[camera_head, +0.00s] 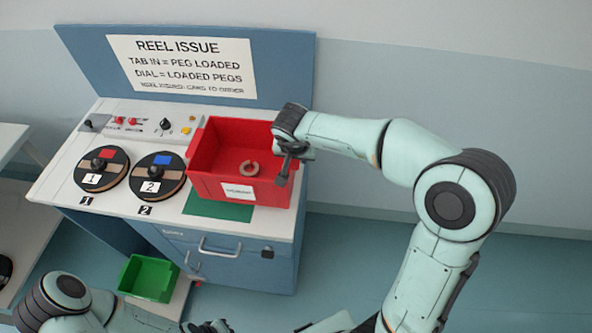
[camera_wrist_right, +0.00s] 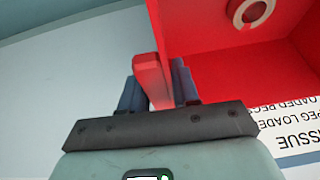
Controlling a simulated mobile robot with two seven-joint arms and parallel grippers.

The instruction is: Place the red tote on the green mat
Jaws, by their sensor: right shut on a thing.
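The red tote (camera_head: 228,170) is an open box with a white label on its front and a tan ring (camera_head: 249,168) inside. It is over the back and right part of the green mat (camera_head: 217,209), whose front and left edge show. I cannot tell whether the tote touches the mat. My right gripper (camera_head: 287,165) is shut on the tote's right wall; in the right wrist view the red wall (camera_wrist_right: 153,80) lies between the fingers. My left gripper (camera_head: 207,327) is at the bottom edge, partly cut off, its fingers unclear.
Two numbered reels, 1 (camera_head: 101,171) and 2 (camera_head: 157,177), lie left of the tote on the white-topped bench. A switch panel (camera_head: 140,124) and a blue sign board (camera_head: 80,45) stand behind. A green bin (camera_head: 148,278) sits lower, in front. Floor at right is clear.

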